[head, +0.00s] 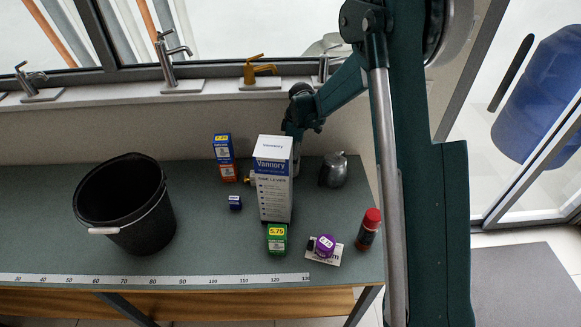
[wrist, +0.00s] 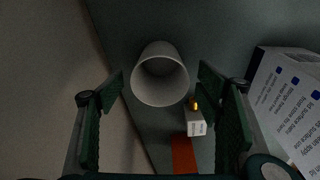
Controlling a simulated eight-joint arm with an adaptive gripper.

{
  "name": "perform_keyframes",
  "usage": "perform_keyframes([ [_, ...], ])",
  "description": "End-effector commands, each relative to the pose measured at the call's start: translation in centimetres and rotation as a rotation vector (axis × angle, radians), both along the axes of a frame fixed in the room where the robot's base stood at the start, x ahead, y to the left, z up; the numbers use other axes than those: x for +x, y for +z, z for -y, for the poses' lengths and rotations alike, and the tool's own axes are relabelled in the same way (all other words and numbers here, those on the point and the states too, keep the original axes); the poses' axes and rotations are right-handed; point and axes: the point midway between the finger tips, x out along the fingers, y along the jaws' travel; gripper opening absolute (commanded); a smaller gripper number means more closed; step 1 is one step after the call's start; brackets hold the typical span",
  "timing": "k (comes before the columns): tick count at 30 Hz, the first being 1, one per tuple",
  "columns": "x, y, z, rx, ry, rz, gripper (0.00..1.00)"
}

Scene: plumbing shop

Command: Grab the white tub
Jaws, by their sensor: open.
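The white tub (wrist: 160,88) shows in the wrist view as a plain, pale round vessel with its open mouth toward the camera. It looks empty inside. My gripper (wrist: 161,82) is open, with one green finger to the left of the tub and one to the right. The tub sits in the gap ahead of the fingers, and I see no clear contact. In the head view I cannot make out the tub; the tall Vannory box (head: 273,185) and my arm cover that part of the bench. The fingertips are also hidden there.
The Vannory box (wrist: 285,100) stands close right in the wrist view. A small white box with a yellow part (wrist: 195,122) and an orange box (wrist: 183,155) lie near. A black bucket (head: 125,205), red-capped bottle (head: 368,232) and metal jug (head: 335,170) stand on the bench.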

Motion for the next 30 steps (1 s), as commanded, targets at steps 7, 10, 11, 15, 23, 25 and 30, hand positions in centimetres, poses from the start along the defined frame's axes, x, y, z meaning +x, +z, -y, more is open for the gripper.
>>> perform_keyframes([
  [7,0.0,-1.6,-0.2,0.000,0.000,0.000,0.65],
  [10,0.0,-1.7,-0.2,0.000,0.000,0.000,0.65],
  [11,0.0,-1.7,-0.2,0.000,0.000,0.000,0.65],
  [15,0.0,-1.7,-0.2,0.000,0.000,0.000,0.65],
  [23,0.0,-1.7,-0.2,0.000,0.000,0.000,0.65],
  [25,0.0,-1.7,-0.2,0.000,0.000,0.000,0.60],
  [30,0.0,-1.7,-0.2,0.000,0.000,0.000,0.37],
])
